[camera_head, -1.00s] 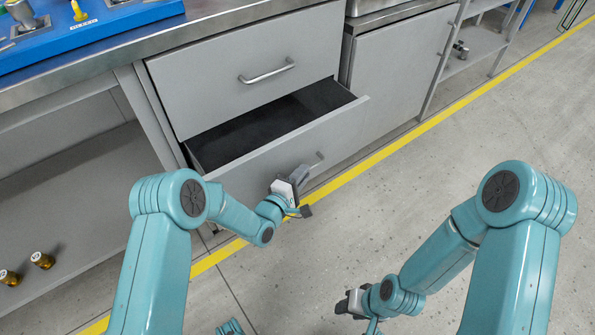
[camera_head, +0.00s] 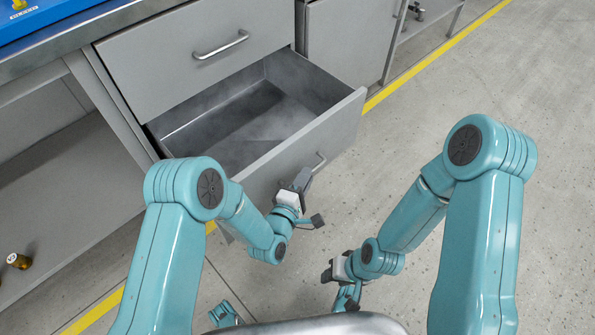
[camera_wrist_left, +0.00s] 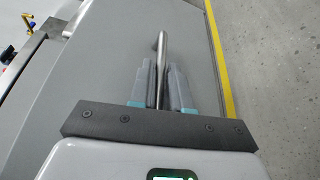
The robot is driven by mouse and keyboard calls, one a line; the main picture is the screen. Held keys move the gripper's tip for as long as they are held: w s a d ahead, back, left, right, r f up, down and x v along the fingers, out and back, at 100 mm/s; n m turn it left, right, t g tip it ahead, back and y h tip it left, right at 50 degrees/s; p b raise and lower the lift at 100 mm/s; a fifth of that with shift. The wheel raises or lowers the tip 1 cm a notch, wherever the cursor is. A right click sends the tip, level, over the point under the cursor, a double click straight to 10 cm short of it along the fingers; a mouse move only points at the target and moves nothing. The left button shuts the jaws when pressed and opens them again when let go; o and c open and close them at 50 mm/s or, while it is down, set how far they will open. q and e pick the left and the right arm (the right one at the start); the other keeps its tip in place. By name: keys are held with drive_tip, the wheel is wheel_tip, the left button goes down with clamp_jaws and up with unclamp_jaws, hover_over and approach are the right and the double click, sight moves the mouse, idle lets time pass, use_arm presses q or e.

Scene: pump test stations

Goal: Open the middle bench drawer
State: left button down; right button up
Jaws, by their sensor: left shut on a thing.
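The open bench drawer (camera_head: 345,122) is grey, pulled well out below a shut upper drawer (camera_head: 195,60), and its metal inside is empty. Its bar handle (camera_head: 319,162) is on the front panel. My left gripper (camera_head: 303,180) is at the handle, and in the left wrist view its two fingers (camera_wrist_left: 160,88) are shut around the handle bar (camera_wrist_left: 162,50). In the head view the gripper hides part of the handle. My right gripper (camera_head: 330,272) is low near the middle, apart from the drawer; its jaws are too small to read.
A cabinet door (camera_head: 345,40) stands right of the drawers, with an open shelf (camera_head: 415,22) beyond. A brass fitting (camera_head: 19,261) lies on the lower shelf at left. A yellow line (camera_head: 430,60) crosses the floor. The floor at right is clear.

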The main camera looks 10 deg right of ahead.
use_arm(q)
drive_tip(key=shift+s+d, duration=0.1)
drive_tip(key=shift+s, duration=0.05)
drive_tip(key=c, duration=1.2)
unclamp_jaws()
drive_tip(key=shift+o, duration=0.2)
drive_tip(key=p+v, duration=0.3)
drive_tip(key=v, duration=1.3)
drive_tip(key=shift+s, duration=0.2)
drive_tip(key=shift+r, duration=0.1)
